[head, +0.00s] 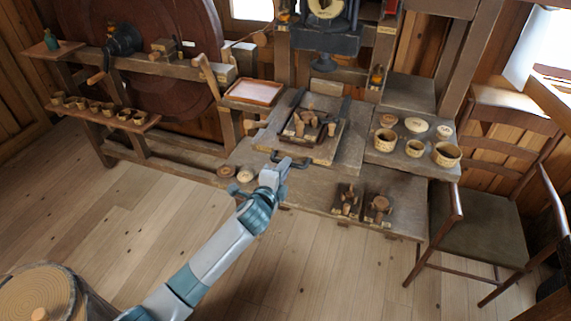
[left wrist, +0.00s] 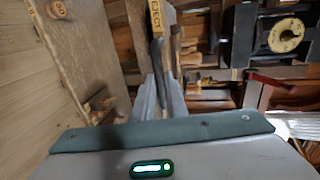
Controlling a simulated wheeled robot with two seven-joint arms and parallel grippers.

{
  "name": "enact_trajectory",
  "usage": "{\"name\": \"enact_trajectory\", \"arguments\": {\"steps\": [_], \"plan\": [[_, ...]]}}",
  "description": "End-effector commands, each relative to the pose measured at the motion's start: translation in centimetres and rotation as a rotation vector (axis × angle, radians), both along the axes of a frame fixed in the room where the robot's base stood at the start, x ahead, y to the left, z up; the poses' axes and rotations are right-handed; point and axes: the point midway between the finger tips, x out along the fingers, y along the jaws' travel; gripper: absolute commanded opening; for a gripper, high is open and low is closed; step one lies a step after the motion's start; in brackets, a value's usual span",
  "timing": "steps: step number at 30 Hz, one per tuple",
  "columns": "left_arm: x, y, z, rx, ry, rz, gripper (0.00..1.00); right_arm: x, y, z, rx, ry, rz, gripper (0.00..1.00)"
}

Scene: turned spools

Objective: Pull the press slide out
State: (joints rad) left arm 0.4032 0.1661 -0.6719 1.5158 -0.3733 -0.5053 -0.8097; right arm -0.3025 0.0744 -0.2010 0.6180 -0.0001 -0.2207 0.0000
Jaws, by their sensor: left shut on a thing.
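The press slide (head: 326,152) is a flat wooden board on the bench below the press (head: 325,42). It carries a dark-framed fixture with small turned wooden pieces (head: 306,124). A dark bar handle (head: 300,164) is at its front edge. My left gripper (head: 276,163) reaches this handle from the front and is shut on it. In the left wrist view, the fingers (left wrist: 160,98) close around the dark handle (left wrist: 160,62). The exact contact is partly hidden by the fingers. My right gripper is not in view.
Two dark blocks with wooden pieces (head: 378,208) sit on the lower bench right of the gripper. Cups (head: 446,154) stand on a board at the right, beside a chair (head: 482,230). A pinkish tray (head: 254,92) is at the left.

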Motion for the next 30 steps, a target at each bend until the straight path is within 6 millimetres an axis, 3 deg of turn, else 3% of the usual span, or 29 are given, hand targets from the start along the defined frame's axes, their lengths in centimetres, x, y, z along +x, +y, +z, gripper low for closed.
{"name": "enact_trajectory", "arguments": {"steps": [4, 12, 13, 30], "plan": [[-0.2, 0.1, -0.1, 0.001, 0.002, 0.001, 0.00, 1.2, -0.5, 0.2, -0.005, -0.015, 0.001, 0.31], [-0.2, 0.1, -0.1, 0.001, 0.002, 0.001, 0.00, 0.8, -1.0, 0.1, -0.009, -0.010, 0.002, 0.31], [-0.2, 0.1, -0.1, 0.001, 0.002, 0.001, 0.19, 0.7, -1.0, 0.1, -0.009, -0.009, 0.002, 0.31], [-1.0, 0.3, 0.1, 0.000, -0.001, -0.001, 0.20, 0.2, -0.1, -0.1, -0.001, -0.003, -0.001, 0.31]]}}
